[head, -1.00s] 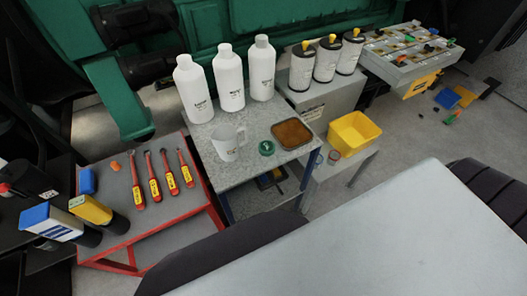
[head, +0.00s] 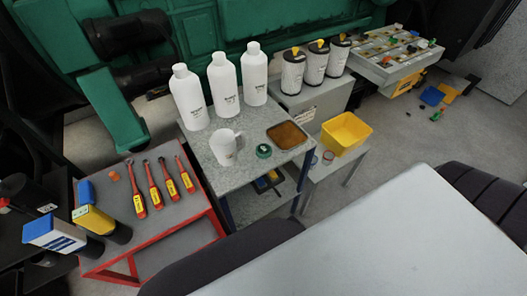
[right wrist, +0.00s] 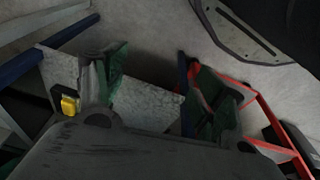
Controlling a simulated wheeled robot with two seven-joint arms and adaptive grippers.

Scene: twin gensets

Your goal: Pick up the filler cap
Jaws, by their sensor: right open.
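The filler cap looks like the small round green cap (head: 264,151) lying on the grey speckled table (head: 225,177), between a white jug (head: 224,148) and a brown-filled tray (head: 287,135). Neither gripper shows in the head view. In the right wrist view my right gripper (right wrist: 158,92) is open, its two fingers spread wide with nothing between them. A grey speckled surface (right wrist: 150,103) shows beyond and between the fingers. I cannot make out the cap in that view.
Several white bottles (head: 224,85) stand behind the cap. A yellow bin (head: 345,133) stands to the right. A red-framed stand (head: 165,235) with screwdriver-like tools is to the left. A large pale surface (head: 380,240) fills the lower right. Blue legs and red frame edges flank the right gripper.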

